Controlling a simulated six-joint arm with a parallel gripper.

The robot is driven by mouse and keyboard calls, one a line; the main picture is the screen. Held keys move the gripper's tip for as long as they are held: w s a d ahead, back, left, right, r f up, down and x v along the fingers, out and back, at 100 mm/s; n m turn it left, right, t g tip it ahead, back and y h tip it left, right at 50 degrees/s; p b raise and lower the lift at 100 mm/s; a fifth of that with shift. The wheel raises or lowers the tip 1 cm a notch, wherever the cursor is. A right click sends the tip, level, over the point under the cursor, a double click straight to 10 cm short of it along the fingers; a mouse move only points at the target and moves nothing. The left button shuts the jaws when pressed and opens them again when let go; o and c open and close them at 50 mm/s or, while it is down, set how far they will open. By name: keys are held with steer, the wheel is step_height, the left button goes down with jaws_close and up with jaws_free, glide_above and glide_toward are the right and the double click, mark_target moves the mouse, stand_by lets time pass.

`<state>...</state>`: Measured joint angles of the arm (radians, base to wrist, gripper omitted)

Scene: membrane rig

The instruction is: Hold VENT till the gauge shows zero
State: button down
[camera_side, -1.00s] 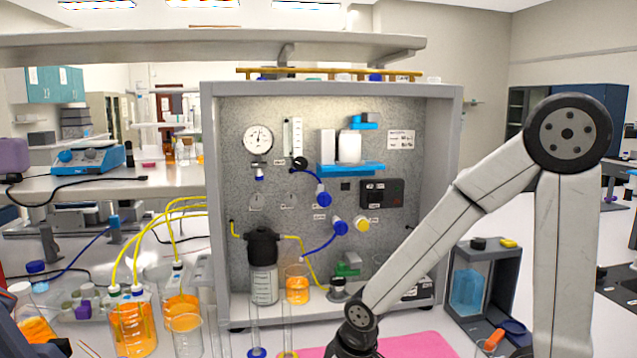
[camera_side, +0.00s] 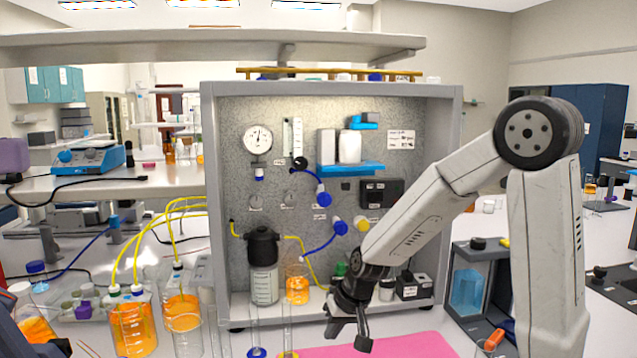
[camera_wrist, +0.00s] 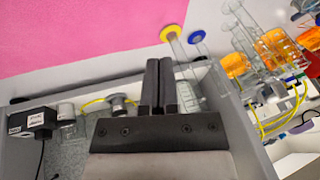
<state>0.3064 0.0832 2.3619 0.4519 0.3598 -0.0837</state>
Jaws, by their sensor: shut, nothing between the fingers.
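The round white gauge (camera_side: 257,138) is at the upper left of the rig's grey back panel (camera_side: 290,220); its needle is too small to read exactly. No VENT label is legible in either view. A yellow-capped knob (camera_side: 361,224) and blue-capped fittings (camera_side: 340,227) are on the panel. My gripper (camera_side: 349,326) hangs in front of the rig's floor, below and apart from these. In the wrist view my gripper (camera_wrist: 166,65) has its two dark fingers side by side, shut and empty, above the bench by the rig's front edge.
A pink mat (camera_side: 400,346) lies in front of the rig. Tall glass cylinders (camera_side: 289,325) and orange-filled bottles (camera_side: 133,325) stand left of my gripper. A black box (camera_side: 414,285) is on the rig's floor. A case with a blue bottle (camera_side: 468,290) stands at right.

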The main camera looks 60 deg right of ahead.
mark_target(363, 230)
steer(key=d+r+m+t+h, duration=0.1)
steer(key=d+r+m, duration=0.2)
steer(key=d, duration=0.6)
steer(key=w+d+r+m+t+h, duration=0.1)
steer(key=d+r+m+t, duration=0.1)
steer(key=d+m, duration=0.3)
steer(key=w+d+r+m+t+h, duration=0.1)
steer(key=d+r+m, duration=0.3)
steer(key=d, duration=0.8)
steer(key=shift+w+d+m+h, duration=0.15)
steer(key=shift+d+m+h, duration=0.25)
steer(key=shift+h, duration=0.1)
steer(key=shift+w+r, duration=0.1)
steer(key=w+d, duration=0.6)
steer(key=shift+w+d, duration=0.7)
stand_by(3.5)
